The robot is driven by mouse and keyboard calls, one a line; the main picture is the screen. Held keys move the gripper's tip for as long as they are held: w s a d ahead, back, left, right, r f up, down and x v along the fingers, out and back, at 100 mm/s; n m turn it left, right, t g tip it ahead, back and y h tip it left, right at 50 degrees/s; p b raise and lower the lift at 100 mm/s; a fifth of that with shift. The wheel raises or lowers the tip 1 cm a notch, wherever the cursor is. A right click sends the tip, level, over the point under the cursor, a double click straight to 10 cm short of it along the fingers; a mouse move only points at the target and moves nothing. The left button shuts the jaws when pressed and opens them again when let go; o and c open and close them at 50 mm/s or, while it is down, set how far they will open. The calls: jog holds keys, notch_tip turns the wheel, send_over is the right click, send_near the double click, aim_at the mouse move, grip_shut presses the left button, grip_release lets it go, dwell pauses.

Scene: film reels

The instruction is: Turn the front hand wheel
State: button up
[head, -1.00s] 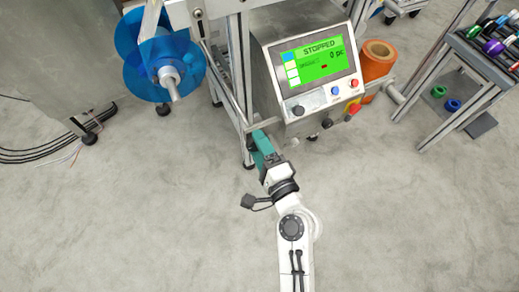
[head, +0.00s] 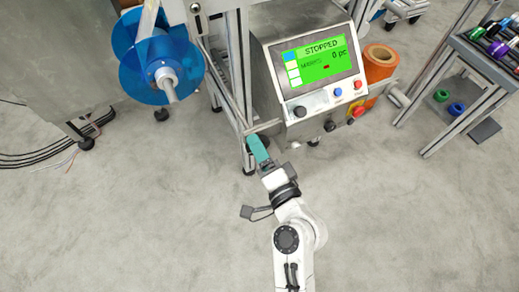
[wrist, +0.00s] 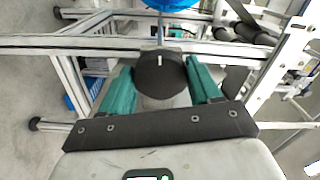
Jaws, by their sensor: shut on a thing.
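The front hand wheel (wrist: 158,82) is a round black knob with a short white mark near its top in the wrist view. It sits in front of a metal rail of the machine frame. My gripper (wrist: 162,68) has its teal fingers on the left and right sides of the wheel and is shut on it. In the head view my gripper (head: 254,143) reaches to the frame just left below the control panel. The wheel is hidden there by the fingers and the frame.
The control panel (head: 318,67) reads STOPPED and 0 pc, close to the right of my gripper. A blue film reel (head: 134,62) hangs at upper left. An orange roll (head: 379,66) stands behind the panel. A rack (head: 468,88) is at right. The floor in front is clear.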

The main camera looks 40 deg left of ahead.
jog(key=shift+f, duration=0.1)
jog(key=o, duration=1.1)
jog(key=shift+c, duration=0.2)
jog(key=p+v, duration=0.1)
jog(key=v, duration=0.9)
jog(key=shift+s+d, duration=0.15)
jog(key=shift+d, duration=0.25)
